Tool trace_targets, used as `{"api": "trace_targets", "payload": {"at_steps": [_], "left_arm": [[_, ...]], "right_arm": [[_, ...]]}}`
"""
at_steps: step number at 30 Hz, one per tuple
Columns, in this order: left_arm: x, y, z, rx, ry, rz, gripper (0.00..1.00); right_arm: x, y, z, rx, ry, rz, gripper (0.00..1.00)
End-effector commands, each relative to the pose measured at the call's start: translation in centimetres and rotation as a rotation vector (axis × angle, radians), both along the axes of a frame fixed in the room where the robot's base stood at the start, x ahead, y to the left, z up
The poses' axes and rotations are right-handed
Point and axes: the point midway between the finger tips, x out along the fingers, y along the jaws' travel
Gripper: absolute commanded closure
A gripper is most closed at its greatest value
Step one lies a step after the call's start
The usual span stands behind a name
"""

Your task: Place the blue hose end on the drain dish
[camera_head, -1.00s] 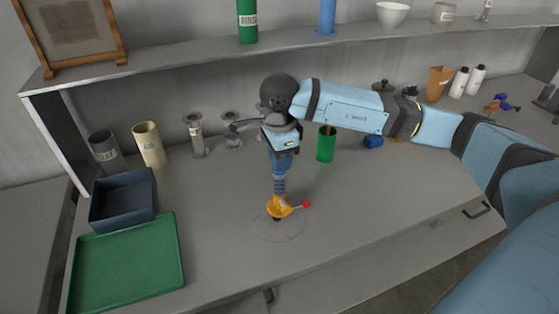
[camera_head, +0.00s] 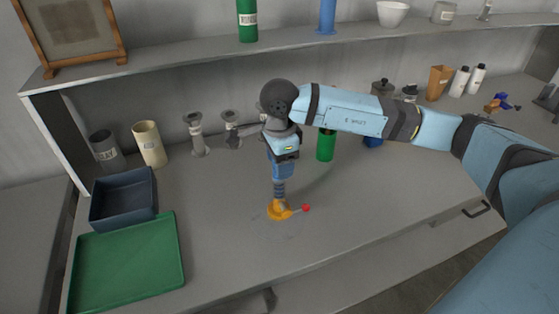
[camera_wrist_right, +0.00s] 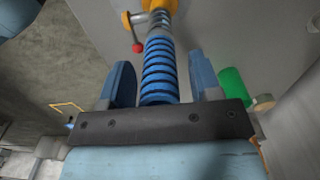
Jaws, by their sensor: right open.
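My right gripper (camera_wrist_right: 162,78) points down over the bench, with its fingers open on both sides of the blue ribbed hose end (camera_wrist_right: 158,72). In the right wrist view a gap shows between the hose and each finger. In the head view the hose (camera_head: 279,188) stands roughly upright below my wrist. At its lower end is a yellow-orange piece (camera_head: 278,210) with a red-tipped lever (camera_head: 306,208), low at the bench top. I cannot tell a separate drain dish from this yellow piece. My left gripper is not in view.
A green tray (camera_head: 128,284) and a dark blue bin (camera_head: 124,213) are at the left. A beige cylinder (camera_head: 149,145) and grey metal fittings (camera_head: 197,138) stand along the back. The bench front right is clear.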

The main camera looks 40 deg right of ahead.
Motion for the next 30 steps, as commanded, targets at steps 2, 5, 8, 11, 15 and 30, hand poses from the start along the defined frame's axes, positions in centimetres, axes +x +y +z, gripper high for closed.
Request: {"api": "trace_targets", "payload": {"at_steps": [2,5,8,11,15,30], "left_arm": [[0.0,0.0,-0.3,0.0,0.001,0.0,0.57],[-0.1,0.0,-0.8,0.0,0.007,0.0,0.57],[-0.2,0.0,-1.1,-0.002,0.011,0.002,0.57],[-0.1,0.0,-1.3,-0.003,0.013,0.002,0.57],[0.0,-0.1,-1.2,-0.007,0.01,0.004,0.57],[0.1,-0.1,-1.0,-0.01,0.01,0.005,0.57]], "right_arm": [[0.1,0.0,1.2,0.001,-0.004,0.0,0.42],[0.1,0.0,3.2,0.001,-0.006,0.0,0.42],[0.1,0.0,5.6,0.001,-0.008,0.001,0.42],[0.1,0.0,7.7,0.001,-0.006,0.001,0.42],[0.1,0.0,10.1,0.001,-0.005,0.001,0.42],[0.0,0.0,11.9,0.001,-0.001,0.0,0.42]]}}
